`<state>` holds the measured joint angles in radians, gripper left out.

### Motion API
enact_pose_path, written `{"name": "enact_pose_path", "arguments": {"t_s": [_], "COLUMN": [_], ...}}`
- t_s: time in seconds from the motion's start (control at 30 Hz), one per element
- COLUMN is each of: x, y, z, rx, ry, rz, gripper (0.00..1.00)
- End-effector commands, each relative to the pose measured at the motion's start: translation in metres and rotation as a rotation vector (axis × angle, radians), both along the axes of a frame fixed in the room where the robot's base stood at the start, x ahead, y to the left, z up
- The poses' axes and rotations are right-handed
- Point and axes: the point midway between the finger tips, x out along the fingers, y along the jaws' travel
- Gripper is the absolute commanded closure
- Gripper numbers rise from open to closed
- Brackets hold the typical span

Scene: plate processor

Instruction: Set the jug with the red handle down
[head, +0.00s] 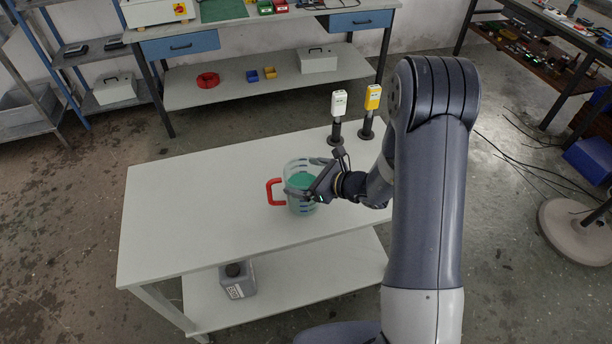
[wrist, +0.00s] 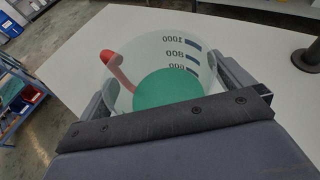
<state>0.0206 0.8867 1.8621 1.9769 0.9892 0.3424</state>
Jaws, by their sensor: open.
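The jug (head: 299,176) is clear with a red handle (head: 274,191) on its left side and green contents. It stands upright on the white table (head: 190,220), as far as I can tell. In the wrist view the jug (wrist: 150,52) shows its green contents, dark volume marks and the red handle at its far left. My gripper (head: 308,193) is open, with one finger on each side of the jug. The wrist view cannot settle whether the fingers touch the wall; the jug's lower part is hidden there.
A white device (head: 338,104) and a yellow device (head: 372,98) stand on dark posts at the table's back right. A grey canister (head: 238,281) is on the lower shelf. The table's left and front are clear. A workbench (head: 240,35) stands behind.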

Motion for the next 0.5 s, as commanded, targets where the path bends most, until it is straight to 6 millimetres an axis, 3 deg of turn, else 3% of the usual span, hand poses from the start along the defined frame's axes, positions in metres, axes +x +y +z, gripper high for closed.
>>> {"name": "enact_pose_path", "arguments": {"t_s": [0.17, 0.5], "x": [-0.006, -0.045], "y": [-0.012, -0.067], "z": [0.007, 0.034], "rx": [0.0, 0.0], "ry": [-0.001, -0.003], "rz": [-0.005, -0.005], "gripper": [0.0, 0.0]}}
